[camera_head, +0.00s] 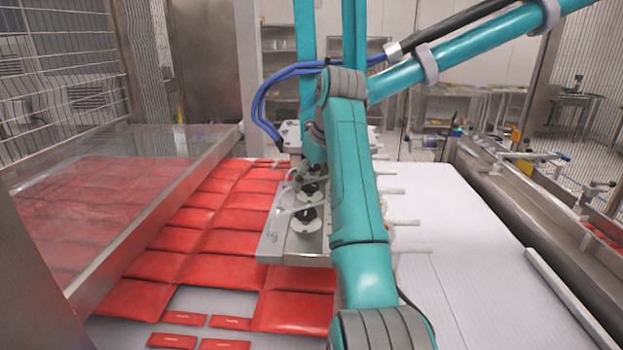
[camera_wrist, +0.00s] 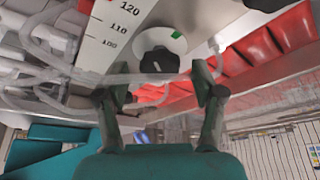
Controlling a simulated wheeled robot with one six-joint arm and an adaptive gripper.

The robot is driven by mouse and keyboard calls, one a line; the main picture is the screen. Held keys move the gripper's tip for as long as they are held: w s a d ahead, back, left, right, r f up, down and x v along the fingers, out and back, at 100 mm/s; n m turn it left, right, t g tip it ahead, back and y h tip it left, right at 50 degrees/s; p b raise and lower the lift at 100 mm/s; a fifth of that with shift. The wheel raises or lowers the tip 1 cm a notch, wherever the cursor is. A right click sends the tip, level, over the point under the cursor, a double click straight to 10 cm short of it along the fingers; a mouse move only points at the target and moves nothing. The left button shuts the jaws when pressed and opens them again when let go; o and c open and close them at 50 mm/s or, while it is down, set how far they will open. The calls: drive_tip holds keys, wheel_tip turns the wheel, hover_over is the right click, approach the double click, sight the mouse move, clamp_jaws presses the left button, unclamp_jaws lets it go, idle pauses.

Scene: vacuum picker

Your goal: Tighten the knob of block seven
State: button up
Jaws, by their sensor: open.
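In the wrist view a black round knob (camera_wrist: 160,60) with a white mark sits on a pale block with a green patch beside it. In the head view black knobs (camera_head: 304,217) show on the metal picker plate (camera_head: 275,247), left of my teal arm. My gripper is hidden there. No block number is readable.
Red packs (camera_head: 210,240) cover the belt on the left, partly under a clear cover (camera_head: 120,180). Pale pipe stubs (camera_head: 408,222) stick out right of the picker. A white ribbed surface (camera_head: 470,250) on the right is clear. Blue hoses (camera_head: 262,100) hang above.

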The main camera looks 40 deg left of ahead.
drive_tip(key=c, duration=1.1)
drive_tip(key=shift+c, duration=0.2)
drive_tip(key=shift+m, duration=0.4)
drive_tip(key=m+t, duration=0.1)
drive_tip(key=m, duration=0.1)
drive_tip(key=m+t+h, duration=0.1)
drive_tip(key=m, duration=0.1)
drive_tip(key=shift+s+a+m, duration=0.15)
drive_tip(key=shift+s+m, duration=0.05)
drive_tip(key=shift+m, duration=0.2)
drive_tip(key=m+h, duration=0.1)
drive_tip(key=m, duration=0.1)
drive_tip(key=m+h, duration=0.1)
drive_tip(key=m, duration=0.1)
drive_tip(key=shift+a+m+t, duration=0.1)
drive_tip(key=shift+m+t, duration=0.3)
